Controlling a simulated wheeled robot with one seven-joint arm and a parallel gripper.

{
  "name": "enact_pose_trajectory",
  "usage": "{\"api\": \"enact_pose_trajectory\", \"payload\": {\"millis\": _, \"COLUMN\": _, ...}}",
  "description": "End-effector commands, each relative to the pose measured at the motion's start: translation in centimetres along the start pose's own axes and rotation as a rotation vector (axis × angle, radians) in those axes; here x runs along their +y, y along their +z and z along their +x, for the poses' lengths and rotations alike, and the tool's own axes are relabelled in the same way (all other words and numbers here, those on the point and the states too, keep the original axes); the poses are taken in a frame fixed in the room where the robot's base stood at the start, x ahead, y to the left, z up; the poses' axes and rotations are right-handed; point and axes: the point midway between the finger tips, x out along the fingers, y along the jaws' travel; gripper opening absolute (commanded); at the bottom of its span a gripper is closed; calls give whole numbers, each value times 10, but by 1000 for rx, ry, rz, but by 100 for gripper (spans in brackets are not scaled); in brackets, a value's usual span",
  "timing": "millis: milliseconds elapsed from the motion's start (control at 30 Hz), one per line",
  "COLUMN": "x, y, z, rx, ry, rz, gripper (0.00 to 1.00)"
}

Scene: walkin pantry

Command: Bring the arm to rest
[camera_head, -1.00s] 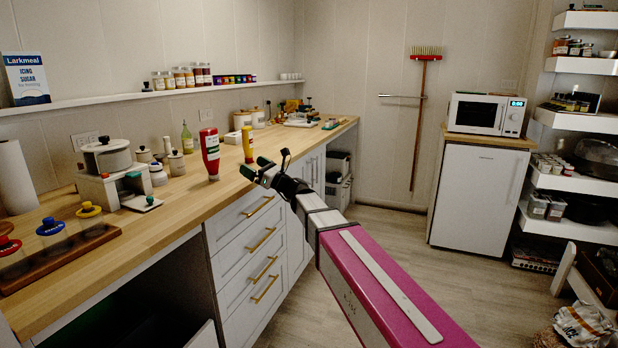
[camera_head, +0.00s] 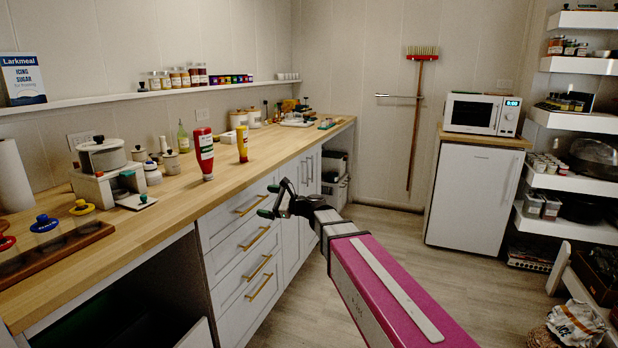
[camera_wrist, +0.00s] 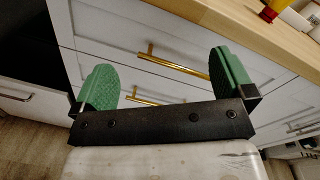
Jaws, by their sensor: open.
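My gripper (camera_head: 273,200) is in front of the white drawer fronts, beside the counter's front edge and clear of the counter top. In the wrist view my gripper (camera_wrist: 165,82) shows two green finger pads held wide apart with nothing between them. Behind them are white drawers with brass handles (camera_wrist: 172,62). My magenta and white arm reaches in from the lower right of the head view. I cannot tell the exact gap between the fingers and the drawers.
On the wooden counter (camera_head: 170,205) stand a red bottle (camera_head: 204,155) and a yellow bottle (camera_head: 242,145). A white fridge (camera_head: 473,195) carries a microwave (camera_head: 482,114). Shelves (camera_head: 580,122) line the right wall. The floor (camera_head: 400,238) between counter and fridge is clear.

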Motion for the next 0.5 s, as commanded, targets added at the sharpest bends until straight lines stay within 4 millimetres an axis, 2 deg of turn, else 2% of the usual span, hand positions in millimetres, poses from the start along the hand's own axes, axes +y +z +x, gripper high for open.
{"api": "enact_pose_trajectory", "payload": {"millis": 267, "x": 80, "y": -95, "z": -88, "rx": 322, "ry": 328, "rz": -448, "gripper": 100}}
{"api": "enact_pose_trajectory", "payload": {"millis": 367, "x": 108, "y": -127, "z": -129, "rx": 419, "ry": 492, "rz": -596, "gripper": 100}}
{"api": "enact_pose_trajectory", "payload": {"millis": 500, "x": 145, "y": -166, "z": -192, "rx": 522, "ry": 755, "rz": -779, "gripper": 100}}
